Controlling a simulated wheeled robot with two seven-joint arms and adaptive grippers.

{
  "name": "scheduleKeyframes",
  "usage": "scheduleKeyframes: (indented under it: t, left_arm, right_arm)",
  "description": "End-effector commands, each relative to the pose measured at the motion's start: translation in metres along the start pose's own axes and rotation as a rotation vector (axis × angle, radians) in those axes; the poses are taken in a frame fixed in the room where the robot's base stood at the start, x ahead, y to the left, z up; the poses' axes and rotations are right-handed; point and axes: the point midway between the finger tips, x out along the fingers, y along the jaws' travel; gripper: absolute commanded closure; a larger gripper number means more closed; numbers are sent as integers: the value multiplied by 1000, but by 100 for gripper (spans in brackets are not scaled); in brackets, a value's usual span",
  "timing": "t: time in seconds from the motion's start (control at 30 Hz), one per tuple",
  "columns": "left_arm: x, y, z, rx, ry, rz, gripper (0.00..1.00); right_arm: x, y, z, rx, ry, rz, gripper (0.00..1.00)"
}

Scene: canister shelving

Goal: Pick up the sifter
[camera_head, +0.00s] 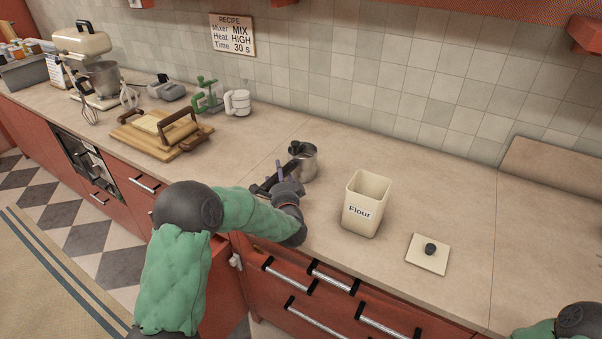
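The metal sifter (307,164) stands on the countertop near the middle of the view, with a dark part at its upper left. My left gripper (272,178) reaches in from the left and is low over the counter, just left of the sifter and close to it. Its fingers are small and dark here, so I cannot tell whether they are open or shut, or whether they touch the sifter. Part of the sifter's left side is hidden by the gripper. My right arm shows only at the bottom right corner; its gripper is out of view.
An open flour canister (366,205) stands right of the sifter, with its lid (429,254) flat on the counter. The counter's right side is clear.

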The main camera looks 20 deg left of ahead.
Motion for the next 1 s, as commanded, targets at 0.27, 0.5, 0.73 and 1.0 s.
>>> scheduleKeyframes:
  t: [0.27,0.5,0.73,1.0]
  left_arm:
    - [0,-1,0,0,0,-1,71]
    - [0,-3,0,-3,-1,-6,100]
    - [0,-6,0,-3,-1,-6,100]
    - [-1,-44,0,-5,-1,-9,100]
  right_arm:
    - [-1,0,0,0,1,0,51]
    - [0,0,0,0,0,0,51]
    - [-2,-1,0,0,0,0,51]
    - [-24,-8,1,0,0,0,51]
